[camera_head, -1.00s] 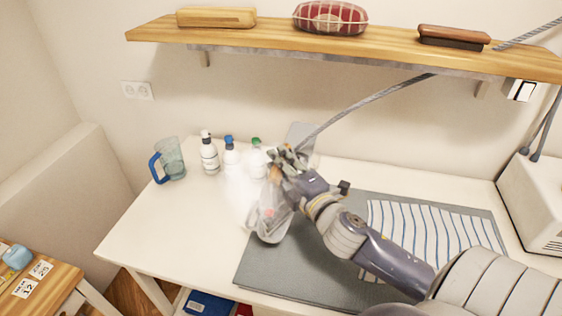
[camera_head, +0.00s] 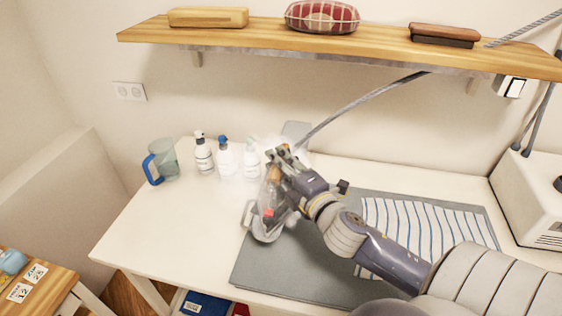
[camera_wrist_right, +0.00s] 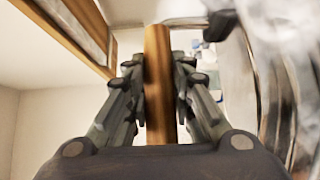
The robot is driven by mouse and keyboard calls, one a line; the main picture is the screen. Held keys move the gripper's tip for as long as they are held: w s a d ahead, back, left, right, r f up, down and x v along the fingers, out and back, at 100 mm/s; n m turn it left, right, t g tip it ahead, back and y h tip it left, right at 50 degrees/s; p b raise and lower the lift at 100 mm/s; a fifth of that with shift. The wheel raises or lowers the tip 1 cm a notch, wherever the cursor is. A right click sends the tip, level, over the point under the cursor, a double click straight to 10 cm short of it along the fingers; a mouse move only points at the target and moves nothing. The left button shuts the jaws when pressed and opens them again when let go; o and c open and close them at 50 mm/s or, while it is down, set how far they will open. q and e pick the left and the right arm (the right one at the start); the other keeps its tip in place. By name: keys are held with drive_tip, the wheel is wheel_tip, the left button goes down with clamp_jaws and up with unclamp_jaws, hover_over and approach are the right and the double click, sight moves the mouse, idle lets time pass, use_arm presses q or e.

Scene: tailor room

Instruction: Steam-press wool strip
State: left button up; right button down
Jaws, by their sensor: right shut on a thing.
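My right gripper (camera_head: 277,162) is shut on the brown handle of the steam iron (camera_head: 262,228). The handle (camera_wrist_right: 160,85) stands between both fingers in the right wrist view. The iron is tilted, with its grey body over the left part of the grey pressing mat (camera_head: 290,274). White steam blurs the area around the gripper and the iron's far side. A white cloth with blue stripes (camera_head: 432,228) lies on the right part of the mat, partly behind my right arm. I cannot tell which cloth is the wool strip. My left gripper is out of view.
Three bottles (camera_head: 203,156) and a blue-handled jug (camera_head: 163,163) stand at the back left of the white table (camera_head: 150,225). A cord (camera_head: 365,97) runs from the iron up to the right. A wooden shelf (camera_head: 270,39) hangs above. A white machine (camera_head: 530,200) stands at the right.

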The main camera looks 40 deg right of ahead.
drive_tip(key=shift+w+a+r, duration=0.15)
drive_tip(key=shift+w+a, duration=0.7)
drive_tip(key=shift+w, duration=0.1)
drive_tip(key=shift+w+d, duration=0.1)
drive_tip(key=shift+w, duration=0.05)
drive_tip(key=shift+w+d+r+p, duration=0.1)
drive_tip(key=shift+w+d+p, duration=0.2)
drive_tip(key=shift+w+d, duration=0.75)
drive_tip(key=shift+w+d+p, duration=0.25)
drive_tip(key=shift+w+d, duration=0.55)
drive_tip(key=shift+d, duration=0.35)
drive_tip(key=shift+w+d, duration=0.1)
drive_tip(key=shift+w+d, duration=1.85)
drive_tip(key=shift+d, duration=0.3)
drive_tip(key=shift+s+d, duration=0.1)
drive_tip(key=shift+s+d, duration=0.85)
drive_tip(key=shift+s, duration=0.15)
